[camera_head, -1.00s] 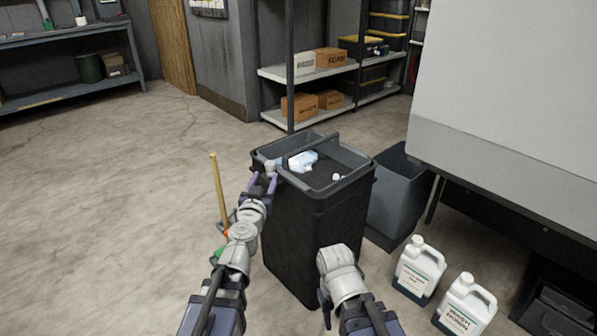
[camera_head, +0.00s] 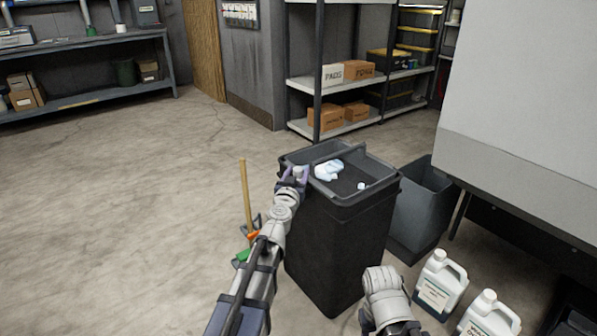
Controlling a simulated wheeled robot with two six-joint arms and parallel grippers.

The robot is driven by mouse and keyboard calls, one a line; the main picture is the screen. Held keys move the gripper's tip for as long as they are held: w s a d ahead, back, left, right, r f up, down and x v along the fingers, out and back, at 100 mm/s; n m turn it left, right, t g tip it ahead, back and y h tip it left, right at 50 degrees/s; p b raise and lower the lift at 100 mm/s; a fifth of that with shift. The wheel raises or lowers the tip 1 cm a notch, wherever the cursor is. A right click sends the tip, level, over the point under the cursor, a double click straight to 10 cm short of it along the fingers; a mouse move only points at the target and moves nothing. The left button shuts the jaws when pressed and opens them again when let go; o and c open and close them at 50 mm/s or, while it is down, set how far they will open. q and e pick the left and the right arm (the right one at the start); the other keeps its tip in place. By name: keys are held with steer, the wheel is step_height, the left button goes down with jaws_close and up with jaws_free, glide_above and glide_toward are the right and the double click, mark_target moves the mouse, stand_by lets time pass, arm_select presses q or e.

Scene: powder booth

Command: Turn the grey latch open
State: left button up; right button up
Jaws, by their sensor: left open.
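I see no grey latch that I can make out in this view. My left gripper (camera_head: 294,175) is at the left rim of the black bin (camera_head: 345,245), with its purple fingers apart. A small pale grey-white item (camera_head: 299,171) shows between or just behind the fingers; I cannot tell whether they touch it. A crumpled white-blue item (camera_head: 328,170) and a small white scrap (camera_head: 361,186) lie inside the bin. My right arm shows at the bottom, right of the bin, but its gripper is not seen.
White jugs (camera_head: 440,283) stand at lower right, beside a large pale cabinet (camera_head: 520,130). A broom (camera_head: 245,200) stands left of the bin. Shelves (camera_head: 335,130) hold boxes. Floor at left is clear.

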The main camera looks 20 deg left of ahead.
arm_select(q)
steer(key=shift+w, duration=0.7)
steer(key=shift+c, duration=0.3)
jaws_close()
